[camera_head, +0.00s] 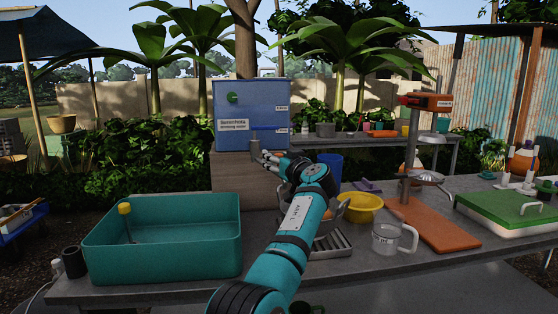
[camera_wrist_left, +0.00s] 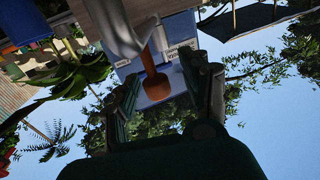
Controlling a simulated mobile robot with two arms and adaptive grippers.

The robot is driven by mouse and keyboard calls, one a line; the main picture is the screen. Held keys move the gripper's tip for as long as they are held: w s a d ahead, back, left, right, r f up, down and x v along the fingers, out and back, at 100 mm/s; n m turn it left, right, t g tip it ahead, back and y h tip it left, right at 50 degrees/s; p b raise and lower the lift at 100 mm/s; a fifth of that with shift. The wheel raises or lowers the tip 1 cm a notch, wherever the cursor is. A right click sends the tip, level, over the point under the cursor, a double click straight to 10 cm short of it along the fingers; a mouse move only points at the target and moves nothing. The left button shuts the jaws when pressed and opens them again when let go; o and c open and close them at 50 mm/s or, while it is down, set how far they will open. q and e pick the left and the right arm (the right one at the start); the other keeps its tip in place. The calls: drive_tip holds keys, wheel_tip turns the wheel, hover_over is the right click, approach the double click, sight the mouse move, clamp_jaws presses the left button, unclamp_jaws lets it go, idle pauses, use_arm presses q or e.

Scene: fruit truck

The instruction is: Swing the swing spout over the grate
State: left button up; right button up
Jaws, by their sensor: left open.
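The blue drinking-water box (camera_head: 240,105) stands on a wooden block behind the counter. A grey spout-like piece (camera_head: 255,146) shows at its lower front, beside my left gripper (camera_head: 268,158). In the left wrist view, my left gripper (camera_wrist_left: 164,98) is open. An orange-brown knob on a short stem (camera_wrist_left: 156,86) shows between its fingers, below a grey metal piece (camera_wrist_left: 122,28). I cannot tell whether the fingers touch the knob. The slatted metal grate (camera_head: 338,243) lies on the counter, partly hidden behind my left arm. My right gripper is not in view.
A teal basin (camera_head: 165,265) stands on the left of the counter. Right of the grate are a yellow bowl (camera_head: 362,208), a clear jug (camera_head: 386,240) and an orange board with a stand (camera_head: 450,236). A bowl-like thing behind my arm is mostly hidden.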

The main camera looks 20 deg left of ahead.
use_arm(q)
drive_tip(key=v, duration=0.7)
drive_tip(key=shift+s+d, duration=0.2)
drive_tip(key=shift+d, duration=0.05)
drive_tip(key=shift+c, duration=0.4)
